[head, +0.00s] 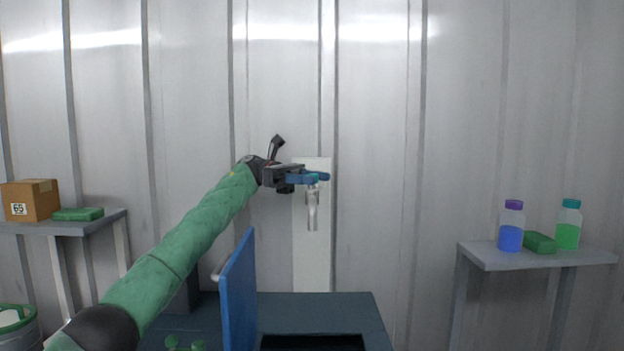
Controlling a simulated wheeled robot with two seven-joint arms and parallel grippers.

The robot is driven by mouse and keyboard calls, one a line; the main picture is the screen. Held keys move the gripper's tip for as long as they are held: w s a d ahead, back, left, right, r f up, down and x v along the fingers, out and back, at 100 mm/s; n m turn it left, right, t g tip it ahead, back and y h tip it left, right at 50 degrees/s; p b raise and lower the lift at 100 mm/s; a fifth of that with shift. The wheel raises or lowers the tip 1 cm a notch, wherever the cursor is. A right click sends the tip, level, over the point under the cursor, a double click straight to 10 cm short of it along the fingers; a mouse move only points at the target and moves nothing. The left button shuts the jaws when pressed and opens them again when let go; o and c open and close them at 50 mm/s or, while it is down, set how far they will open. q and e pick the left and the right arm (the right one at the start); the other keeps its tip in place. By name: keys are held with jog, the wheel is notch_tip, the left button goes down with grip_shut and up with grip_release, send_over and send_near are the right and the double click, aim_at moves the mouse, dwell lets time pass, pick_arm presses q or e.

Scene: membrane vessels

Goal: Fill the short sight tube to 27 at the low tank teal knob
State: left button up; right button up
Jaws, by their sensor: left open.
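My left gripper (308,178) reaches in from the left, with its blue fingers at the top of a silver tap (312,208). The tap is mounted on a white upright panel (312,262). A small teal knob (314,176) shows at the fingers, mostly hidden by them. The gripper is open, and I cannot tell whether a finger touches the knob. No sight tube or scale can be made out, so no level can be read. My right gripper is out of view.
A dark blue cabinet (350,308) has a dark opening and a raised blue lid (238,295). The right shelf (535,256) holds a blue bottle (511,228), a green bottle (568,226) and a green block (540,243). The left table (62,228) holds a box (30,200).

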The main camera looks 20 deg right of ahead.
pick_arm(q)
jog(key=b+v, duration=0.1)
jog(key=v, duration=0.6)
jog(key=shift+w+a, duration=0.25)
jog(key=shift+w, duration=0.05)
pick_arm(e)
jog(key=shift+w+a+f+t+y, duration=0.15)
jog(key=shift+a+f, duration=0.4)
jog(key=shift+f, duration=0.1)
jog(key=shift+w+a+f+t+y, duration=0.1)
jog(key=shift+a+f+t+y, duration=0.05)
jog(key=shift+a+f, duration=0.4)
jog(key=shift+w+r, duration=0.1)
